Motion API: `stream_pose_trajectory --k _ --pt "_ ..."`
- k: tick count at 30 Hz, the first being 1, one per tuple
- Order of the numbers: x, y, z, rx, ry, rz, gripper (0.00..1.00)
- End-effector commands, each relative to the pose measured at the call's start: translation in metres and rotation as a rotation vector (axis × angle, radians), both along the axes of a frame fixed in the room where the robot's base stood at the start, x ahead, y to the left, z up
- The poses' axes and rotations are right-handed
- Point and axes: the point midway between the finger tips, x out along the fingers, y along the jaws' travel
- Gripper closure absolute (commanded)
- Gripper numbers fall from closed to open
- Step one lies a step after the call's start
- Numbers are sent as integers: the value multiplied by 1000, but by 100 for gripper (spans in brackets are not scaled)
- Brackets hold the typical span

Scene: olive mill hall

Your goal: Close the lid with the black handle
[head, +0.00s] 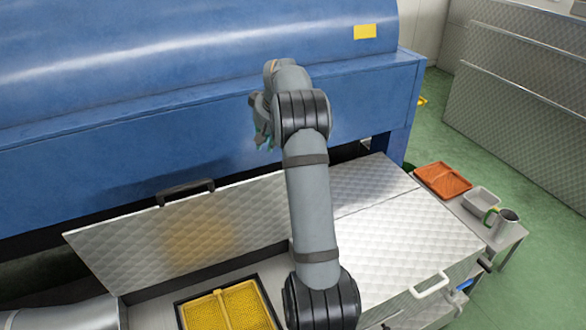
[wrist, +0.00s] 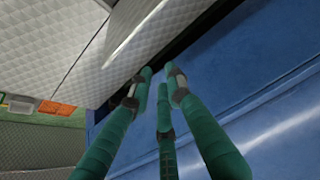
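The lid with the black handle (head: 150,240) is a quilted metal panel in the head view. It stands raised over an open compartment, leaning back towards the blue machine. Its black handle (head: 186,190) is on the upper edge. My gripper (head: 262,138) is above and to the right of the handle, in front of the blue machine, partly hidden by my arm. In the wrist view, its green fingers (wrist: 160,75) converge with small gaps at the tips and hold nothing visible. A raised panel, apparently this lid (wrist: 165,22), shows beyond them; I cannot make out its handle there.
The blue machine (head: 200,85) is close behind the lid. A second quilted lid with a white handle (head: 400,240) lies closed at right. A yellow grid in a black frame (head: 228,308) sits in the compartment. An orange tray (head: 442,179), grey tray (head: 481,200) and metal jug (head: 505,224) stand far right.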

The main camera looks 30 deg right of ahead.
Motion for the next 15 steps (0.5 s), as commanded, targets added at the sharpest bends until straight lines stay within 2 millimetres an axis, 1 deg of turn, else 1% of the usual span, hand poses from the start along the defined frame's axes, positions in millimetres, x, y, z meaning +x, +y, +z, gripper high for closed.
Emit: stream_pose_trajectory --k 1,5,8,15 --pt "2 -1 -1 -1 -2 0 87" --pt "6 -4 -10 -2 0 -3 94" --pt "13 -5 -24 0 1 -4 100" --pt "37 -7 -69 0 2 -4 100"
